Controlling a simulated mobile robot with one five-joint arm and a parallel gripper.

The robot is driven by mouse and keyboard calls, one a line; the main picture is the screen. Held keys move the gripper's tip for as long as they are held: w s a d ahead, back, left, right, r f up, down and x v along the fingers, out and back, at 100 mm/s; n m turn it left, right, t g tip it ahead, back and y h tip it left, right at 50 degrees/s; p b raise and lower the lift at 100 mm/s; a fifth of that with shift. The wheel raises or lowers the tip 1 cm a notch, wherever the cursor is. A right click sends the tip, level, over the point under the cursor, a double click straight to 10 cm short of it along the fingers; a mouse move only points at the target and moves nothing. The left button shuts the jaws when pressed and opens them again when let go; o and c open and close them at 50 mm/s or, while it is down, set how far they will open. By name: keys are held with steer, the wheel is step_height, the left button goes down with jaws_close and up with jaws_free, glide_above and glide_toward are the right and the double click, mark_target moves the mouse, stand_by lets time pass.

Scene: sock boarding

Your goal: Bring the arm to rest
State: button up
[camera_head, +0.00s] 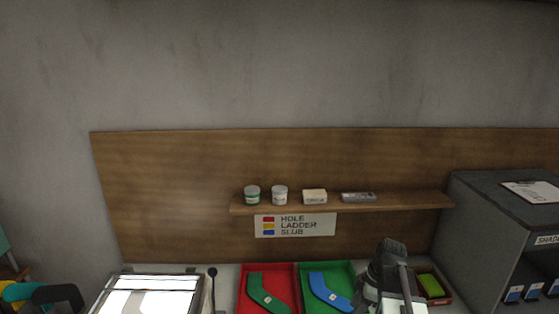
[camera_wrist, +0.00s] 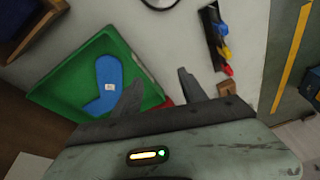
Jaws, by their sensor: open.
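My gripper (camera_wrist: 160,82) is open in the wrist view, its two dark fingers apart with nothing between them. A green tray (camera_wrist: 60,94) holding a blue sock shape (camera_wrist: 107,80) with a small white tag lies beyond the left finger. In the head view my arm stands upright at the lower right, just right of the green tray (camera_head: 345,268) with the blue sock (camera_head: 326,288); the fingertips cannot be made out there. A red tray (camera_head: 288,270) beside it holds a green sock shape (camera_head: 264,292).
A lit white panel (camera_head: 150,297) lies at the left. A shelf (camera_head: 345,205) with small jars and boxes runs along the wooden backboard. A grey cabinet (camera_head: 480,205) stands at the right. A black holder (camera_wrist: 212,38) with coloured pieces shows in the wrist view.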

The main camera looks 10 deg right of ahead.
steer(key=s+a+f+m+h, duration=0.1)
steer(key=s+a+m+h, duration=0.2)
steer(key=a+m, duration=1)
steer(key=shift+s+a+m+g, duration=0.35)
steer(key=shift+s+a, duration=0.25)
steer(key=shift+a, duration=0.4)
